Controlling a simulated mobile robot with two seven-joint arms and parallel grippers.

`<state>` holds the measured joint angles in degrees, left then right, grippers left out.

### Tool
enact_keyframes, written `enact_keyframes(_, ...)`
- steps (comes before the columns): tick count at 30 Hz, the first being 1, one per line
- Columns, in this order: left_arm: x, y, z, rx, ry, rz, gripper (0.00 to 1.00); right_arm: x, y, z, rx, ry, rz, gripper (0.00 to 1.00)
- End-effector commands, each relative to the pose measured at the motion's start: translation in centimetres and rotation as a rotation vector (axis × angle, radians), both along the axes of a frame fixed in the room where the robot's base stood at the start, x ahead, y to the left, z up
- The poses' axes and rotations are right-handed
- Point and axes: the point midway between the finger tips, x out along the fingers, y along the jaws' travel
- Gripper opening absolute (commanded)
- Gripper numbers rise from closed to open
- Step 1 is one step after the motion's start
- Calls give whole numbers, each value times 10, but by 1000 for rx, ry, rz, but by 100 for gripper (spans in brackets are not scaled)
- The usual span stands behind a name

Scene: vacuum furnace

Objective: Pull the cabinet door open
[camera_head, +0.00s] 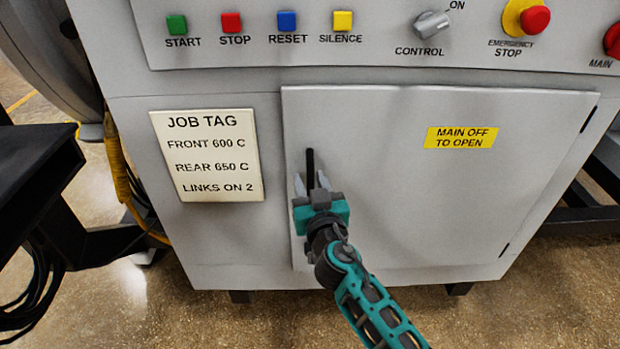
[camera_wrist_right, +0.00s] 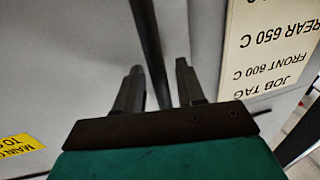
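The grey cabinet door (camera_head: 400,200) looks shut in its frame, with hinges on its right edge. A yellow label (camera_head: 460,137) on it reads "MAIN OFF TO OPEN". Its dark upright bar handle (camera_head: 310,165) is near the left edge. My right gripper (camera_head: 311,182) is at the handle, its fingers pointing at the door. In the right wrist view the handle (camera_wrist_right: 150,50) runs between the two spread fingers (camera_wrist_right: 158,82), with a visible gap on either side. The lower part of the handle is hidden by the gripper. My left gripper is not in view.
A job tag (camera_head: 206,155) is fixed left of the door. Above is a control panel with coloured buttons, a control knob (camera_head: 432,24) and a red emergency stop (camera_head: 535,19). A dark table (camera_head: 35,170) stands at left. The floor in front shows some free room.

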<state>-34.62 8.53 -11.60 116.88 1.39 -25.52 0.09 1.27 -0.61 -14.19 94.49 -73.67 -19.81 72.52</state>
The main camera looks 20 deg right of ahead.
Motion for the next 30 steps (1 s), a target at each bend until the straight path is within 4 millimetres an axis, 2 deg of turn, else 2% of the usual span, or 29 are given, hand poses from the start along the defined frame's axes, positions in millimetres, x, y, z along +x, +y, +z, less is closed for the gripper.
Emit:
enact_keyframes(7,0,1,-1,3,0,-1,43,0,0,0,0,0,0,38)
enact_keyframes(19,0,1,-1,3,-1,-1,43,0,0,0,0,0,0,0)
enact_keyframes(30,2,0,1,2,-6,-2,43,0,0,0,0,0,1,0)
